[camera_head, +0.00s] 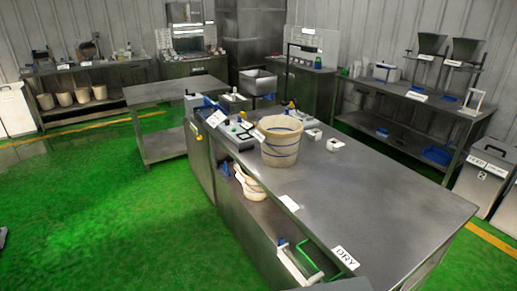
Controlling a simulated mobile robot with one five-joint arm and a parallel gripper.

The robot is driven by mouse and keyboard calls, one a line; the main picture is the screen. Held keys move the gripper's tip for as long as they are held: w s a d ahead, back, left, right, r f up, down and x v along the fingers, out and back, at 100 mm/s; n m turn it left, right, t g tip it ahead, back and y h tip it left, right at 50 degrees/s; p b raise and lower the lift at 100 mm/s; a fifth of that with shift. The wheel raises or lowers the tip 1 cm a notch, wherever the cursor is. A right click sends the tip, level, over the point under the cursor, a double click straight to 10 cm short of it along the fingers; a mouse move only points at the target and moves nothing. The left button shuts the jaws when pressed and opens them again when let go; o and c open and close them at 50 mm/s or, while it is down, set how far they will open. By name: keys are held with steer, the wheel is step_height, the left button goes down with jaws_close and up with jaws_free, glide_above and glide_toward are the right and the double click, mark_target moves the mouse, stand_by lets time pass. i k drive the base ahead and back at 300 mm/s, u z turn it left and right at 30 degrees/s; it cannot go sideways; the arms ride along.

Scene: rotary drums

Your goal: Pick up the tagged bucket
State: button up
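A cream bucket (280,148) with blue bands stands upright on the steel counter (370,190), left of centre. A second cream container (249,186) sits in the open side of the counter below it, partly hidden by the counter top. Several cream buckets (65,99) stand on the lower shelf of the far left bench. I cannot make out a tag on any bucket. White label cards lie along the counter's near edge, one reading "DRY" (344,257). My gripper is not in view.
Small white boxes (335,145) and a device with blue parts (236,134) share the counter top with the bucket. White and green items (302,262) sit low at the counter's near side. The right part of the counter and the green floor (130,220) at left are clear.

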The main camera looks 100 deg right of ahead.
mark_target(279, 136)
steer(key=z, duration=2.55)
steer(key=i, duration=2.1)
steer(key=u, duration=0.05)
